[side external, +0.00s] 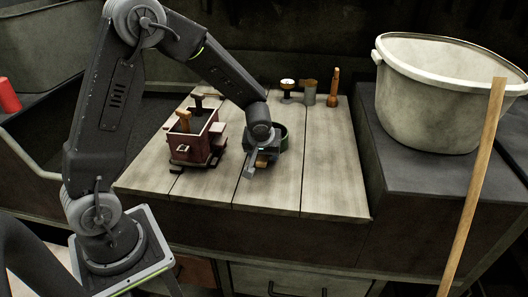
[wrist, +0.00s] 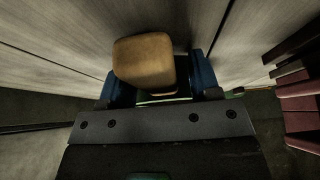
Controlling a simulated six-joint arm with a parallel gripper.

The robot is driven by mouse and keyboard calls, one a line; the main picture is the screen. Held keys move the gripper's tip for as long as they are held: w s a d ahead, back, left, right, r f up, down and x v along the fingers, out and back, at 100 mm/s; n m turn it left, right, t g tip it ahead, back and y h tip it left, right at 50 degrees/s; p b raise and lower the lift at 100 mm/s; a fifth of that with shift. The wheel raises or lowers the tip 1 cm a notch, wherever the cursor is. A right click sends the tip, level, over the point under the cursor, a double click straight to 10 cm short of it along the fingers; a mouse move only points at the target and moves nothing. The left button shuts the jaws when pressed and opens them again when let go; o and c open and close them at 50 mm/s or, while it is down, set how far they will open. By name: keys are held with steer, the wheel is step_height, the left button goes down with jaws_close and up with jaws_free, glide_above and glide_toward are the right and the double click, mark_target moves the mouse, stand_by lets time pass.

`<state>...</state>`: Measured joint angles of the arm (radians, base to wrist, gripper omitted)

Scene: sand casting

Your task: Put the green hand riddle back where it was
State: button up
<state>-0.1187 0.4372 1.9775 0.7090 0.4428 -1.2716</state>
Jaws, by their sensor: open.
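The green hand riddle (side external: 285,138) is on the wooden bench top, right of the red box, and mostly hidden behind my gripper (side external: 260,165). In the wrist view a sliver of green (wrist: 160,98) shows between the jaws. A rounded tan wooden piece (wrist: 145,60) stands there between the blue fingertips of my gripper (wrist: 162,82); I cannot tell whether it is the riddle's handle. My gripper is open and low over the bench. Contact between the fingers and the wooden piece is not clear.
A dark red box (side external: 193,143) with wooden handles stands on the bench to the left. A large pale bucket (side external: 430,100) is right. The right front bench is clear.

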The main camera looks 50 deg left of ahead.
steer(key=shift+r, duration=0.3)
steer(key=v, duration=1.1)
steer(key=shift+s+d+r, duration=0.15)
steer(key=shift+s+r, duration=0.05)
steer(key=shift+r, duration=0.15)
steer(key=s+d+r+m+t+h, duration=0.1)
steer(key=s+d+r+m+h, duration=0.1)
steer(key=s, duration=0.7)
steer(key=s+d+r+m+h, duration=0.1)
steer(key=s+d+r+m, duration=0.4)
steer(key=s+m, duration=0.2)
steer(key=s, duration=0.2)
steer(key=shift+s+r+t+h, duration=0.3)
steer(key=shift+r+t+h, duration=0.1)
steer(key=shift+d, duration=0.15)
